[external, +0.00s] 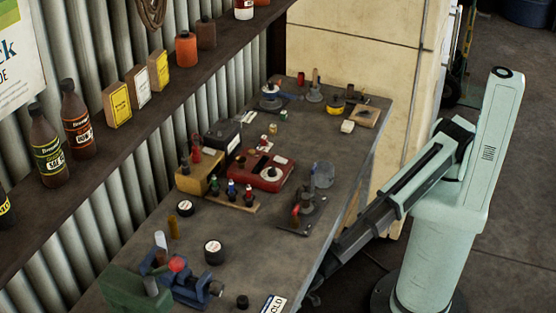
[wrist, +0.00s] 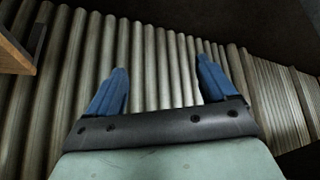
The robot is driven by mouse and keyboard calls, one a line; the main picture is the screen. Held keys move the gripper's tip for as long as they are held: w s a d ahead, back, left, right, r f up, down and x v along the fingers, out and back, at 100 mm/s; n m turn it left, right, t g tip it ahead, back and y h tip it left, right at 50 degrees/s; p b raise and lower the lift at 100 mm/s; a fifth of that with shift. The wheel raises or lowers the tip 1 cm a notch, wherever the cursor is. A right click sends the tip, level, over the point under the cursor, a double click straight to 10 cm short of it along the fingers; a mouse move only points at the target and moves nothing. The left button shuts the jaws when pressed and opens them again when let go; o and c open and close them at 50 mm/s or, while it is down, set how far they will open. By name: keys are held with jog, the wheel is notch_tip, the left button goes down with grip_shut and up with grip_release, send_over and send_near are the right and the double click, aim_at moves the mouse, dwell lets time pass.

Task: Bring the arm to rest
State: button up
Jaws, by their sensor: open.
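My gripper (wrist: 161,67) shows in the wrist view with its two blue fingers spread apart. Nothing is between them. Beyond the fingers is ribbed grey metal sheeting, and no object touches them. In the external view my arm (external: 408,178) reaches from its pale green column down and left to the near edge of the bench (external: 345,205). I cannot make out the gripper clearly in that view.
Small items crowd the bench, including a red device (external: 268,178), a yellow box (external: 198,181) and a blue clamp-like tool (external: 190,287). A shelf with bottles (external: 78,125) runs along the ribbed wall (external: 150,185). A cream cabinet (external: 355,50) stands behind the bench.

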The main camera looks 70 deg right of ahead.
jog(key=s+d+f+m+g+h, duration=0.2)
jog(key=d+f+g, duration=0.15)
jog(key=d, duration=0.75)
jog(key=s+d+f+m+g+h, duration=0.1)
jog(key=s+d+f+g+h, duration=0.2)
jog(key=d, duration=0.8)
jog(key=s+d+f+m+g+h, duration=0.2)
jog(key=d+f, duration=0.2)
jog(key=d, duration=0.7)
jog(key=s+d+f+g+y, duration=0.1)
jog(key=s+d, duration=0.4)
jog(key=d, duration=0.4)
jog(key=s+d+m+g+y, duration=0.1)
jog(key=s+d, duration=0.4)
jog(key=d, duration=0.5)
jog(key=s+d+f+g+y, duration=0.1)
jog(key=s+d+g+y, duration=0.1)
jog(key=s+d, duration=0.3)
jog(key=shift+s+d+f+m, duration=0.3)
jog(key=shift+d+m, duration=0.1)
jog(key=shift+d, duration=1.8)
